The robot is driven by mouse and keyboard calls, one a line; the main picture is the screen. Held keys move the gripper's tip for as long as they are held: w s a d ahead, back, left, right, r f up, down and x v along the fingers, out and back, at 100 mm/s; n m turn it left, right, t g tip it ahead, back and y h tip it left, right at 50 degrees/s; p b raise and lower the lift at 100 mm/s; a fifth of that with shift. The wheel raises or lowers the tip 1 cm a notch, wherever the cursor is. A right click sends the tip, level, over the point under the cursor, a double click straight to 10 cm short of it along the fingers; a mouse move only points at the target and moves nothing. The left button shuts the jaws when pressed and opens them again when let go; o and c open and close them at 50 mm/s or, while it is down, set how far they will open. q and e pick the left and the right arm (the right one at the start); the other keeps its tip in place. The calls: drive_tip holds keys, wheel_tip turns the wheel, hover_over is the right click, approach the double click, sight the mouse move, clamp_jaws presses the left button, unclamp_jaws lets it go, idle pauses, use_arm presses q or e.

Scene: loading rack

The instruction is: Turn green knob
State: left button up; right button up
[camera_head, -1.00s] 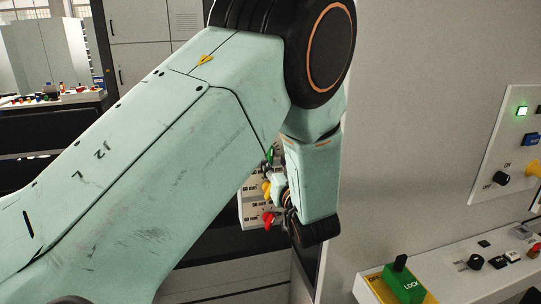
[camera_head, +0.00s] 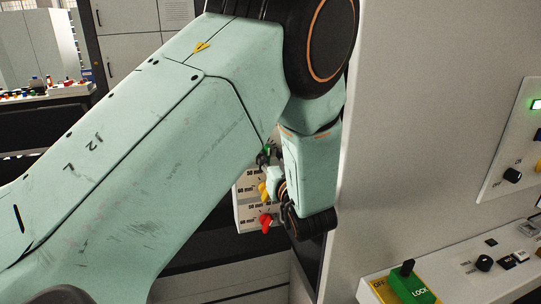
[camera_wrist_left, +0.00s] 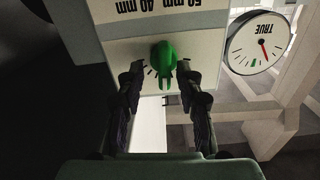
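The green knob (camera_wrist_left: 163,62) sits on a light panel in the left wrist view, with its narrow handle pointing down in the picture. My left gripper (camera_wrist_left: 161,78) is open, one dark finger on each side of the knob, with a small gap on both sides. In the head view the green knob (camera_head: 268,149) is a small patch, mostly hidden behind my left arm and gripper (camera_head: 264,158). Below it on the panel (camera_head: 244,217) are a yellow knob (camera_head: 263,192) and a red knob (camera_head: 266,222). My right gripper is not in view.
A round dial marked TRUE (camera_wrist_left: 257,42) is beside the knob panel. A grey cabinet wall (camera_head: 430,120) stands to the right of my arm. A console with a green LOCK switch (camera_head: 408,287) is at lower right.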

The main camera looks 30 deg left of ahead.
use_arm(q)
drive_tip(key=shift+w+a, duration=0.1)
drive_tip(key=shift+a, duration=0.05)
drive_tip(key=shift+r, duration=0.1)
drive_tip(key=shift+s+r, duration=0.25)
drive_tip(key=shift+s, duration=0.3)
drive_tip(key=shift+d, duration=0.2)
drive_tip(key=shift+c, duration=0.4)
drive_tip(key=shift+w+f, duration=0.25)
drive_tip(key=shift+w, duration=0.15)
drive_tip(key=c, duration=0.4)
drive_tip(key=shift+s+a, duration=0.2)
clamp_jaws()
drive_tip(key=shift+w+d, duration=0.1)
